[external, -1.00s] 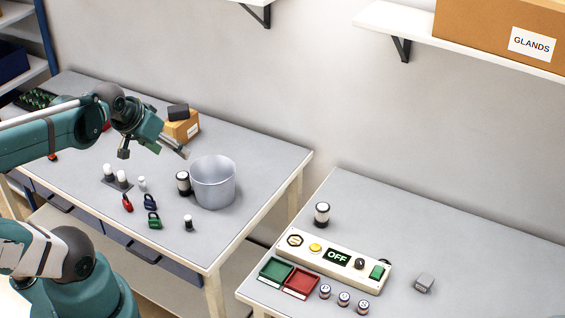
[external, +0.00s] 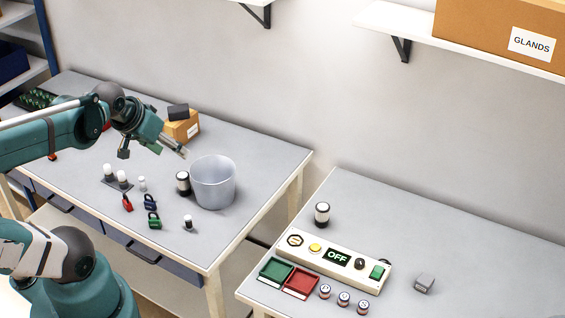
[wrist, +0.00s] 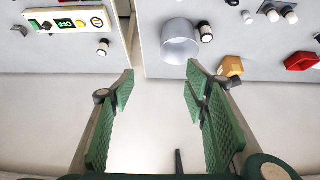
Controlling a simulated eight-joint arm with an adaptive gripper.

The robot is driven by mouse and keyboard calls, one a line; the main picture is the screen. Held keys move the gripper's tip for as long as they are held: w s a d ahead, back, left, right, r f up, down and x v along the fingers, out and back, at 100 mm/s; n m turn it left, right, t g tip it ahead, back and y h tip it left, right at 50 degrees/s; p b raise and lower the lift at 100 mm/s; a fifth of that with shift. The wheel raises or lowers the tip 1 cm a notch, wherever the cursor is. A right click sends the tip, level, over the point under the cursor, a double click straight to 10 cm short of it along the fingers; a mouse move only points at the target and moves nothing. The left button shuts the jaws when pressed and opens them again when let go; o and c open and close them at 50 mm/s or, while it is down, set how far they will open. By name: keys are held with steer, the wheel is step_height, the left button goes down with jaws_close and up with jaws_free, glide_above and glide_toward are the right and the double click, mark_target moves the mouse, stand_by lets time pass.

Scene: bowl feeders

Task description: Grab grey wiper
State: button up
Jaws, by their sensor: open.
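A small grey block (external: 424,283) lies alone on the right table, right of the control panel; it may be the grey wiper, but it is too small to be sure. A dark grey block (external: 178,111) lies on a cardboard box on the left table. My gripper (external: 184,153) is above the left table, left of the metal bucket and well away from the grey block. In the wrist view, my gripper (wrist: 161,82) has its green fingers wide apart with nothing between them.
The metal bucket (external: 213,184) stands near the left table's right side, with a black-and-white cylinder (external: 183,183) beside it. Padlocks (external: 152,203) and small bulbs lie nearby. The control panel (external: 334,259) reads OFF. A gap separates the tables. A shelf (external: 390,22) overhangs the right table.

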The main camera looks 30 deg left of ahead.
stand_by(0.3)
steer(key=w+d+r+n+g+h+b, duration=0.15)
steer(key=w+d+n, duration=0.35)
steer(key=w+d, duration=1)
steer(key=w+d+f+n+g+b, duration=0.1)
steer(key=w+d+f+n, duration=0.15)
steer(key=w+d, duration=0.5)
steer(key=w+d+f+n+g+b, duration=0.1)
steer(key=w+d+f+g+b, duration=0.2)
steer(key=d, duration=0.7)
steer(key=n+g+y+b, duration=0.2)
steer(key=n, duration=0.6)
glide_above(423, 278)
steer(key=shift+m+h, duration=0.25)
steer(key=f, duration=3)
steer(key=shift+w+a, duration=0.25)
steer(key=shift+a, duration=0.1)
steer(key=shift+s+d+f, duration=0.2)
steer(key=shift+d+f, duration=0.1)
steer(key=shift+f, duration=0.05)
